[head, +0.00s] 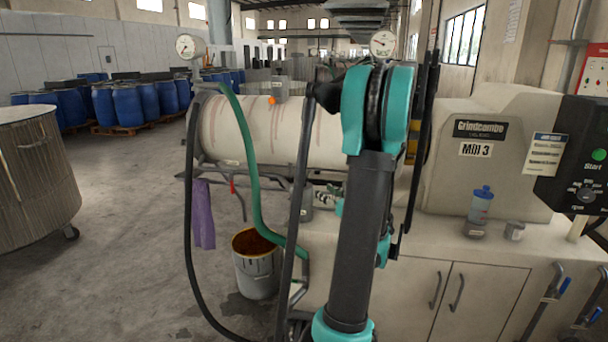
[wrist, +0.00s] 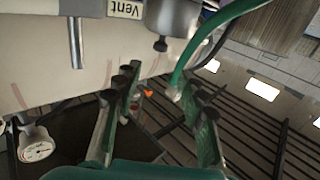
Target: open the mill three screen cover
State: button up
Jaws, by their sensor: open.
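Mill three is a cream horizontal cylinder (head: 290,132) with reddish drip streaks, joined to a cabinet (head: 480,150) with a "3" label. A small orange knob (head: 271,100) shows at the cylinder's top in the head view. A small orange spot (wrist: 148,93) shows between my fingers in the wrist view, apart from them. I cannot tell for sure which part is the screen cover. My gripper (wrist: 162,98) is open and empty, its two fingers wide apart beside the cream surface. In the head view my arm stands before the mill and hides part of it.
A green hose (head: 248,165) and dark hoses hang in front of the mill's left end. Gauges (head: 186,47) stand above the cylinder. A bucket (head: 257,265) and purple cloth (head: 203,215) are below. A bottle (head: 480,207) stands on the counter.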

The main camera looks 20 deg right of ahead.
aim_at(300, 182)
jog(key=w+a, duration=0.1)
jog(key=w, duration=0.4)
jog(key=w+a, duration=0.1)
jog(key=w, duration=0.5)
jog(key=w+a, duration=0.1)
jog(key=w, duration=0.5)
jog(key=shift+a, duration=0.15)
grip_shut()
